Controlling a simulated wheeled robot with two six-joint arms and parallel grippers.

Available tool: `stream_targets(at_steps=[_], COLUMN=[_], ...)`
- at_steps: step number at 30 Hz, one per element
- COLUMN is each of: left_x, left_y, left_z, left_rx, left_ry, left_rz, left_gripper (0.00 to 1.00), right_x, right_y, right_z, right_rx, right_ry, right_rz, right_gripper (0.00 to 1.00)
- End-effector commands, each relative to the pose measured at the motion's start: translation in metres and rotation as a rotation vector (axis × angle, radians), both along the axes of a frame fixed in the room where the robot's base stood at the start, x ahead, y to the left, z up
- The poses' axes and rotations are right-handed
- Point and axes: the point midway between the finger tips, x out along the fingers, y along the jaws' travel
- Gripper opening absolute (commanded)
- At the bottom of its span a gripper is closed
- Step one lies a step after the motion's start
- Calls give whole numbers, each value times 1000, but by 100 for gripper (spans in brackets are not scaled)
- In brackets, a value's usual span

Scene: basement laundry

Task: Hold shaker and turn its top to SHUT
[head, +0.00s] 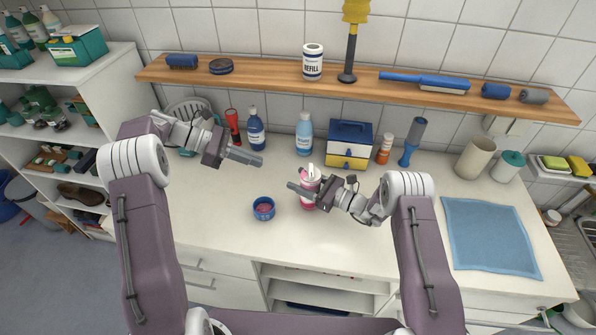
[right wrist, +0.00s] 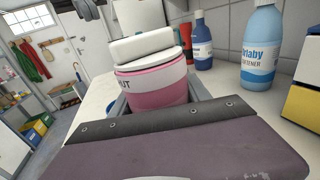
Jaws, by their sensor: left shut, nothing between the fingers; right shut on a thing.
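The shaker (head: 309,195) is pink with a white top and stands on the white counter near the middle. In the right wrist view the shaker (right wrist: 160,85) shows a pale band with letters ending in "UT", and white pieces rise above it. My right gripper (head: 304,190) is shut around the shaker's body. My left gripper (head: 245,157) is shut and empty, in the air to the left of the shaker and apart from it. The full lettering and the top's exact setting cannot be read.
A blue open tin (head: 263,209) sits left of the shaker. Behind are blue bottles (head: 256,130), a blue-and-yellow box (head: 349,145) and an orange bottle (head: 384,149). A wooden shelf (head: 280,78) runs above. A blue cloth (head: 490,236) lies right. The front counter is clear.

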Motion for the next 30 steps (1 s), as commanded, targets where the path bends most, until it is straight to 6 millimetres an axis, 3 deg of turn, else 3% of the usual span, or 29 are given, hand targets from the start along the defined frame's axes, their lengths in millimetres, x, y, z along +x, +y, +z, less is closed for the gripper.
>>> stream_targets(at_steps=[7, 20, 24, 30], left_x=[0, 5, 8, 9], left_y=[-6, -85, -108, -124], left_z=[-6, -51, -51, -51], left_rx=[0, 1, 1, 1], left_ry=[2, 5, 1, 2], left_rz=[2, -1, 0, 1], left_gripper=[0, 0, 0, 0], right_x=[0, 0, 0, 0], right_y=[0, 0, 0, 0], right_z=[-1, -1, -1, -1], right_rx=[-2, -1, -1, -1], right_ry=[3, 2, 2, 2], right_rz=[0, 0, 0, -1], right_gripper=[9, 9, 9, 9])
